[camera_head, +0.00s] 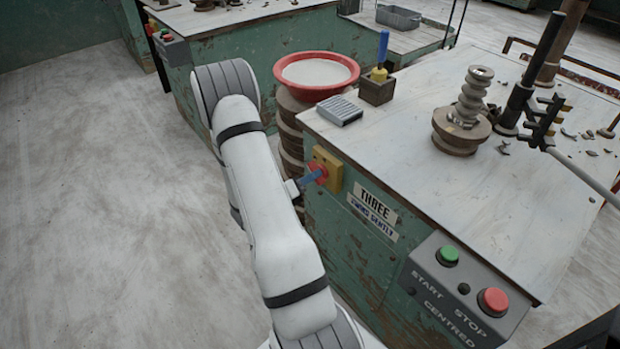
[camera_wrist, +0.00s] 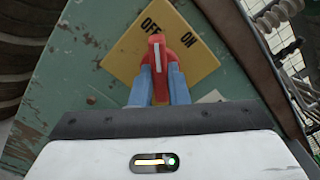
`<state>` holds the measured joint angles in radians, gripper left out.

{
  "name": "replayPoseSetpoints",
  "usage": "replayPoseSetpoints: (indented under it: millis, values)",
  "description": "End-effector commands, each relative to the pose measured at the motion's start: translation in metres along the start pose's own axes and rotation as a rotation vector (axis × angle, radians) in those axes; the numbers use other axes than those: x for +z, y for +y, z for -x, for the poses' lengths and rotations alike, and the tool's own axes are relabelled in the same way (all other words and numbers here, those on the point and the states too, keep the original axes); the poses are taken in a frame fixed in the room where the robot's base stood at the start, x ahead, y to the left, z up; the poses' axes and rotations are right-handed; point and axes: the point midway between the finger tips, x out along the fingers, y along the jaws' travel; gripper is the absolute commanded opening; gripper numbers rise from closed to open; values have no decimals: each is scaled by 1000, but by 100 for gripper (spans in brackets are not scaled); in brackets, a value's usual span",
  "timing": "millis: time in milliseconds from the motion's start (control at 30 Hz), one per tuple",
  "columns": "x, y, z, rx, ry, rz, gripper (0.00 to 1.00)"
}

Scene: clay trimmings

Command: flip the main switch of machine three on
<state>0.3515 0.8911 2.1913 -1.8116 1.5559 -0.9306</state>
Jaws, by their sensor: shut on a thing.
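The main switch is a red handle (camera_wrist: 158,50) with a white line, on a yellow plate (camera_wrist: 198,64) marked OFF and ON. In the wrist view its white-lined tip sits just below the word OFF, with ON to the right. In the head view the red switch (camera_head: 317,168) is on the green side of machine three (camera_head: 365,275), left of the THREE sign (camera_head: 375,207). My gripper (camera_wrist: 157,77) is shut on the handle, one blue finger on each side. In the head view my gripper (camera_head: 312,177) meets the switch from the left, and the arm leaves its blue fingers partly visible.
A grey box (camera_head: 468,287) with a green START button and a red STOP button is mounted at the machine's right front. A red basin (camera_head: 317,75) stands behind the switch. A turned clay piece (camera_head: 467,110) is on the tabletop. The floor at left is clear.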

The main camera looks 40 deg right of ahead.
Motion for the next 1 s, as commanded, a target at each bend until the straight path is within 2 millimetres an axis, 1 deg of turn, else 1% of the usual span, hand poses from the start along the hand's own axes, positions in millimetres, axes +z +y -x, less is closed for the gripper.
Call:
replayPoseSetpoints:
  millis: [700,1000]
  values:
    - [0,0,-1,-2,-3,-629,0]
    - [0,-2,-1,-1,-3,-810,0]
